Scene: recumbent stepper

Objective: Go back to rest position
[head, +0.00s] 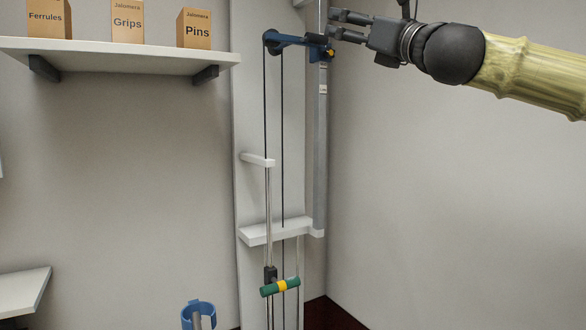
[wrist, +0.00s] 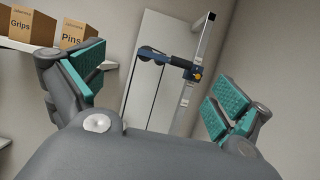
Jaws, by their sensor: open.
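My gripper (head: 340,27) is at the upper right in the head view, at the end of my yellow-green arm. Its fingers point left toward the blue pulley arm (head: 290,40) on the upright rail (head: 321,150). In the wrist view my gripper (wrist: 155,90) shows two teal-padded fingers spread wide with nothing between them. The blue pulley arm (wrist: 170,61) with its yellow knob (wrist: 196,76) appears beyond the fingers, apart from them. Cords hang from the pulley. A green handle with a yellow middle (head: 281,287) hangs low at the column.
A wall shelf (head: 110,53) at the upper left holds boxes of Ferrules (head: 48,18), Grips (head: 127,21) and Pins (head: 194,28). White brackets (head: 270,234) stick out from the column. A blue ring holder (head: 199,309) is at the bottom. The wall right of the rail is bare.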

